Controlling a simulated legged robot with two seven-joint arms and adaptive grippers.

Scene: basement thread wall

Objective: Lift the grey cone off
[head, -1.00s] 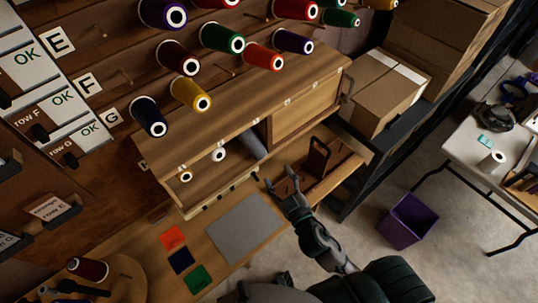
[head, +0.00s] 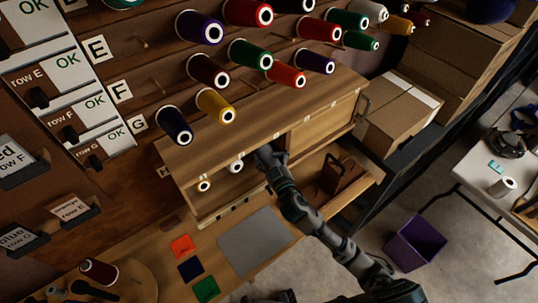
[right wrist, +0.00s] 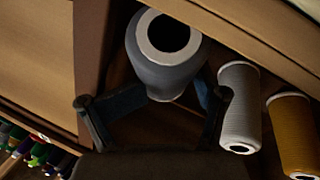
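The grey cone (right wrist: 168,72) stands in the wooden shelf box in the right wrist view, its pale-rimmed end with a dark hole facing the camera. My right gripper (head: 265,156) reaches into the shelf opening in the head view. In the right wrist view its two fingers are spread apart, one on each side of the grey cone; I cannot tell whether they touch it. In the head view the gripper and arm hide most of the cone. My left gripper is not clearly seen.
A pale grey spool (right wrist: 240,108) and a yellow-brown spool (right wrist: 293,135) stand close right of the cone. A wooden panel (head: 322,125) closes the shelf's right part. A grey mat (head: 258,240) lies on the bench below. Coloured cones hang on the wall above.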

